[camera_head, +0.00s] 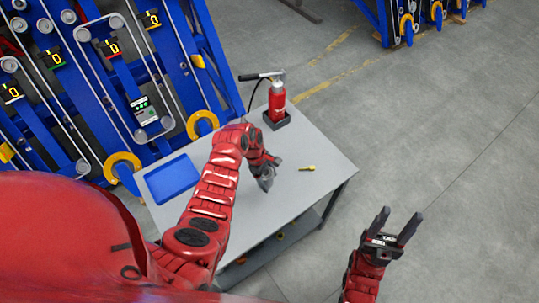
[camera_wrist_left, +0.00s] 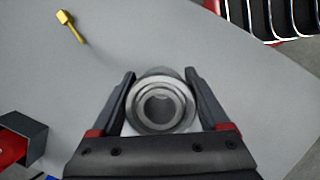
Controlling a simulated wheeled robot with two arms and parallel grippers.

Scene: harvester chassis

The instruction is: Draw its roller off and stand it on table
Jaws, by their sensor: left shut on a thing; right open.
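My left gripper (camera_head: 266,183) is over the grey table (camera_head: 325,165) in the head view. In the left wrist view my left gripper (camera_wrist_left: 161,103) is shut on a grey metal roller (camera_wrist_left: 160,104), seen end-on with stepped rings and a hollow centre. The roller is mostly hidden by the gripper in the head view. I cannot tell whether it touches the tabletop. My right gripper (camera_head: 394,226) is open and empty, off the table at the right, above the floor.
A small yellow bolt-like piece (camera_head: 307,168) lies on the table. A red pump (camera_head: 277,102) with a black handle stands in a dark holder at the back. A blue tray (camera_head: 172,179) is at the left. The blue chassis (camera_head: 130,80) with numbered displays stands behind. Bare tabletop surrounds the bolt-like piece.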

